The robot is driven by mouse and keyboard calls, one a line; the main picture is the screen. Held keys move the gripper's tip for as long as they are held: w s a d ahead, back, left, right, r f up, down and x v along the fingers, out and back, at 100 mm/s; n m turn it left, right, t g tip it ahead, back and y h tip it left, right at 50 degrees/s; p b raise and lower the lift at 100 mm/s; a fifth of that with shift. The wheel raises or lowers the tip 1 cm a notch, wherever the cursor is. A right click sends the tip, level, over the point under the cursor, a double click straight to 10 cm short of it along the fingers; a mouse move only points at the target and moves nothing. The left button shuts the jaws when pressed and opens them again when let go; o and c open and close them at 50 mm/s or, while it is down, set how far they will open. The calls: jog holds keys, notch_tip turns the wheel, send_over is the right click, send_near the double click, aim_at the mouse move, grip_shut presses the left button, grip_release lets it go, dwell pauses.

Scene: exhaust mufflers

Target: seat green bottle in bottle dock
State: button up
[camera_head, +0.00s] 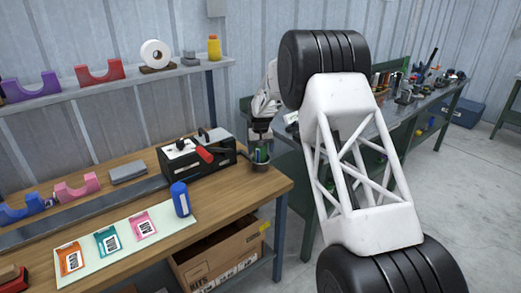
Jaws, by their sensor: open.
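My gripper (261,138) points down over a small dark cup (261,165) at the right end of the wooden bench. Its fingers are small and dark here, and I see nothing held between them. Something green stands in or just above the cup, beneath the fingers; I cannot tell whether it is the green bottle. No other green bottle shows clearly. A blue bottle (180,199) stands upright at the right end of a pale mat. I cannot tell which thing is the bottle dock.
A black toolbox (208,161) with a red-handled tool stands left of my gripper. The mat holds orange, teal and pink cards (143,225). Blue and pink cradles (77,187) stand behind. A shelf above holds a yellow bottle (214,48) and white roll (155,53). Bare wood lies at front right.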

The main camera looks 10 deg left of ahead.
jog(key=shift+r, duration=0.1)
jog(key=shift+r, duration=3.75)
